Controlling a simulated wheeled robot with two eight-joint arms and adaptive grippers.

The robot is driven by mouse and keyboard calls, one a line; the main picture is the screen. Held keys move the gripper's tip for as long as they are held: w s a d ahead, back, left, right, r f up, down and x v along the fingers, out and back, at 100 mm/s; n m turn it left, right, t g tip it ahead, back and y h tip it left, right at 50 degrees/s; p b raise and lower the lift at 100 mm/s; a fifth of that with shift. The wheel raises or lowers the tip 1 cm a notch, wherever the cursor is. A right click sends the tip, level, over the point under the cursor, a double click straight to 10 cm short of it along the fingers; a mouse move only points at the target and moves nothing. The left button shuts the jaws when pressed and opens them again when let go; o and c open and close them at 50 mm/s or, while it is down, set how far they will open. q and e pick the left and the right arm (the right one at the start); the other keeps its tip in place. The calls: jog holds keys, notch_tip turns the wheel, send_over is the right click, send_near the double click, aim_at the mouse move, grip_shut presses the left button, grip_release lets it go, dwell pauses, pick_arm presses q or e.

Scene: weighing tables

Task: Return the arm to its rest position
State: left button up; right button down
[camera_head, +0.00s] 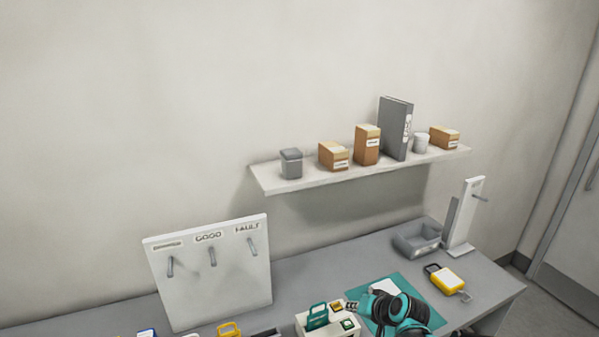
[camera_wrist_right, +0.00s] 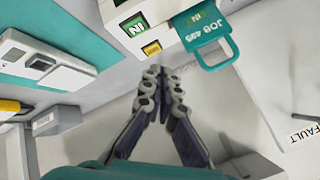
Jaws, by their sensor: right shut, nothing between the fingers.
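My right gripper (camera_head: 352,306) is low in the head view, beside a white box (camera_head: 342,328) and over the edge of a teal mat (camera_head: 423,299). In the right wrist view, the fingers of my right gripper (camera_wrist_right: 162,76) are together, with nothing held. A teal tag marked JOB (camera_wrist_right: 208,38) is at the white box, just ahead and to the right of the fingertips; the tag also shows in the head view (camera_head: 317,315). My right forearm covers part of the mat. My left arm and gripper are not in view.
A board with hooks (camera_head: 205,275) stands at the left, labelled GOOD and FAULT. A grey bin (camera_head: 418,243), a white hook stand (camera_head: 465,215) and a yellow device (camera_head: 449,280) are at the right. A loaded shelf (camera_head: 300,183) hangs on the wall. Several yellow and blue things line the front edge.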

jog(key=s+f+n+h+b, duration=0.1)
jog(key=s+b, duration=0.4)
jog(key=s, duration=0.7)
jog(key=s+f+n+g+h+b, duration=0.1)
jog(key=s+b, duration=0.4)
jog(key=s, duration=0.7)
notch_tip(320, 180, down, 2)
jog(key=shift+f+n+h+b, duration=0.15)
jog(key=shift+n+h+b, duration=0.25)
jog(key=shift+n+h, duration=0.45)
